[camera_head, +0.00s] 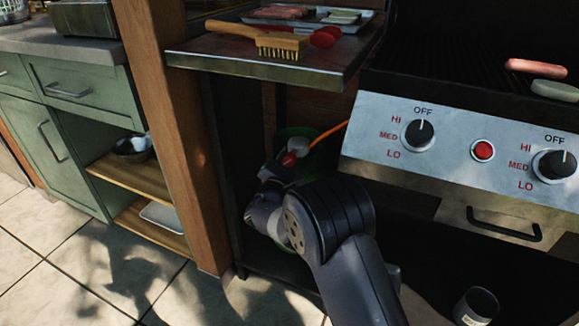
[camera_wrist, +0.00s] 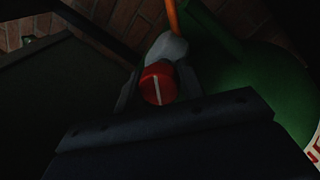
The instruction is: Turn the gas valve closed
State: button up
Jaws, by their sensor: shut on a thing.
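The gas valve has a red round knob (camera_wrist: 157,84) with a white line, which runs nearly upright in the wrist view. My gripper (camera_wrist: 157,92) is shut on this knob, with a finger on each side of it. In the head view the red knob (camera_head: 289,158) shows small at the end of my arm, under the side shelf. A grey regulator (camera_wrist: 166,47) sits just behind the knob, with an orange hose (camera_wrist: 173,16) leading up from it. The green gas bottle (camera_wrist: 245,75) stands behind, dark and partly hidden by my gripper.
The grill's front panel (camera_head: 455,150) with two black knobs at OFF and a red button is to the right. A wooden post (camera_head: 172,120) stands to the left. A can (camera_head: 477,305) is low at right.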

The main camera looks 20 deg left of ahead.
jog(key=m, duration=0.4)
jog(key=shift+h, duration=0.4)
jog(key=shift+f+m+h, duration=0.1)
jog(key=shift+m+h, duration=0.4)
jog(key=shift+m, duration=1.9)
jog(key=o, duration=1)
jog(key=shift+s, duration=0.1)
jog(key=s+p, duration=0.1)
jog(key=s, duration=0.2)
jog(key=s+f+p, duration=0.1)
jog(key=s, duration=0.3)
jog(key=s+p, duration=0.1)
jog(key=s, duration=0.2)
jog(key=shift+s+a+f, duration=0.2)
jog(key=shift+s+a, duration=0.05)
jog(key=shift+a, duration=0.05)
